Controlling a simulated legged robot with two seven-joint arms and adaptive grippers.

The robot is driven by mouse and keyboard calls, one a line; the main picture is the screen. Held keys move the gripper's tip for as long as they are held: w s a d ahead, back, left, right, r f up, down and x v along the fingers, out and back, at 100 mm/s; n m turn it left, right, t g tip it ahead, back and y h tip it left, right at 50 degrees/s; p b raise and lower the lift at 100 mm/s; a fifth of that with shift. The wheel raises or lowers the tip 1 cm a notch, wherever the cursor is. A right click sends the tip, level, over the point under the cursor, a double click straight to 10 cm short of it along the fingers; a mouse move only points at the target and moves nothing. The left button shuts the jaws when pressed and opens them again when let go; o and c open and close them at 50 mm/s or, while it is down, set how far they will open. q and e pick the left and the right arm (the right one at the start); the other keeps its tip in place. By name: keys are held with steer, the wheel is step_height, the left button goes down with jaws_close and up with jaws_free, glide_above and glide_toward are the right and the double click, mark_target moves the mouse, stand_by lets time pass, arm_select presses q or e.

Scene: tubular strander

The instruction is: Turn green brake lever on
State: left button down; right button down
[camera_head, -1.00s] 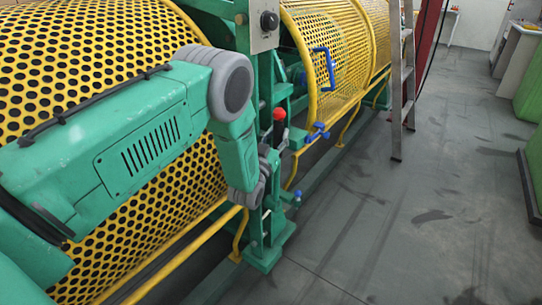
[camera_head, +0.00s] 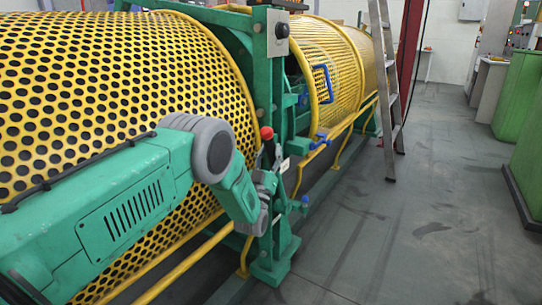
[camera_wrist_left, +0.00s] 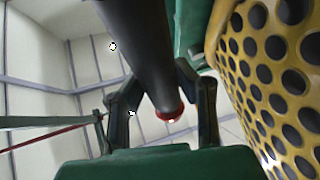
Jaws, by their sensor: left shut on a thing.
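The brake lever shows a red ball knob (camera_head: 267,132) at its top, in front of the machine's green post (camera_head: 273,85) in the head view. In the left wrist view its dark round shaft (camera_wrist_left: 145,45) runs from the top edge down to the red knob end (camera_wrist_left: 170,112). My left gripper (camera_head: 270,168) is at the lever just below the knob, partly hidden by my wrist. In the left wrist view its two fingers (camera_wrist_left: 160,90) stand on either side of the shaft, shut on it. The lever's lower end is hidden. My right gripper is out of view.
Yellow perforated guards (camera_head: 110,80) fill the left, close beside my forearm. A blue handle (camera_head: 320,141) and yellow rails (camera_head: 190,265) lie near the post. A ladder (camera_head: 384,90) stands farther back. The grey floor (camera_head: 400,240) at right is clear.

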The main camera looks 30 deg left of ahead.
arm_select(q)
steer(key=shift+s+f, duration=0.25)
steer(key=shift+f, duration=0.25)
steer(key=c, duration=1.2)
jaws_free()
steer(key=shift+s, duration=0.1)
steer(key=shift+s+r+y, duration=0.1)
steer(key=shift+r+y, duration=0.15)
steer(key=shift+y, duration=0.05)
steer(key=shift+s+f, duration=0.2)
steer(key=shift+f, duration=0.1)
steer(key=a+v, duration=0.1)
steer(key=v, duration=0.5)
steer(key=shift+s+d+f, duration=0.3)
steer(key=shift+d, duration=0.25)
